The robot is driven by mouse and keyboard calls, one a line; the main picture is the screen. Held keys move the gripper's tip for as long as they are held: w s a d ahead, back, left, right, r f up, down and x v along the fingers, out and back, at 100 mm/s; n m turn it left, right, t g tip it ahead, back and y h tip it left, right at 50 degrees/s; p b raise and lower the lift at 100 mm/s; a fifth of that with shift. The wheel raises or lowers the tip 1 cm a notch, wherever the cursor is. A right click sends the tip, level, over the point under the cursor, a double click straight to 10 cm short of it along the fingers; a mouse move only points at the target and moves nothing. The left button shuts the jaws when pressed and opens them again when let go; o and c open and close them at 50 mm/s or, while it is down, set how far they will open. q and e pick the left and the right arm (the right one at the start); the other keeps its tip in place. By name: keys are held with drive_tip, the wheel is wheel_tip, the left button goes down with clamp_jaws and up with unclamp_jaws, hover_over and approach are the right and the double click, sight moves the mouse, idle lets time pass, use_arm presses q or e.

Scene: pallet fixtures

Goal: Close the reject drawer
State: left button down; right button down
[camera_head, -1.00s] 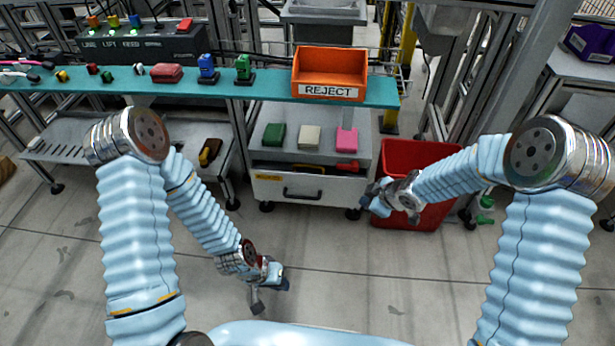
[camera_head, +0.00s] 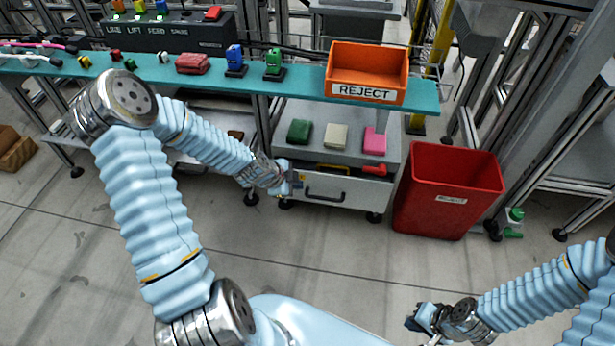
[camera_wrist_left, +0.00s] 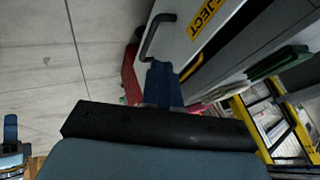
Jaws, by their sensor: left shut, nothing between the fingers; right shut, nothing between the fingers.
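The reject drawer (camera_head: 345,190) has a white front with a dark bar handle (camera_head: 324,194) and sits low in a grey cabinet (camera_head: 285,133). It stands partly open, with a yellow item and a red item showing inside. My left gripper (camera_head: 293,180) is shut and empty at the left end of the drawer front. In the left wrist view its fingers (camera_wrist_left: 162,86) are close to the drawer front (camera_wrist_left: 190,32) and the handle (camera_wrist_left: 152,38); I cannot tell whether they touch. My right gripper (camera_head: 420,320) is shut and empty, low at the right, away from the drawer.
Green, white and pink blocks lie on the cabinet top. An orange REJECT bin (camera_head: 367,70) sits on the teal shelf (camera_head: 300,90) above. A red bin (camera_head: 447,190) stands right of the drawer. The floor in front is clear.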

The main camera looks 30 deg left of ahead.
sight(308, 172)
use_arm(q)
drive_tip(key=w+f, duration=0.1)
drive_tip(key=w, duration=0.1)
drive_tip(key=w+f, duration=0.1)
drive_tip(key=w, duration=0.1)
drive_tip(key=w+f, duration=0.1)
drive_tip(key=w, duration=0.1)
drive_tip(key=shift+w+f+p, duration=0.2)
drive_tip(key=shift+f+p, duration=0.1)
drive_tip(key=shift+f, duration=0.1)
drive_tip(key=shift+w+a+f+b, duration=0.1)
drive_tip(key=shift+w+a+b, duration=0.05)
drive_tip(key=shift+w+b, duration=0.3)
drive_tip(key=shift+w+a+f+b, duration=0.1)
drive_tip(key=shift+w+b, duration=0.15)
drive_tip(key=shift+w, duration=0.25)
drive_tip(key=shift+w+a+r, duration=0.1)
drive_tip(key=shift+w, duration=0.2)
drive_tip(key=shift+r, duration=0.1)
drive_tip(key=shift+s, duration=0.1)
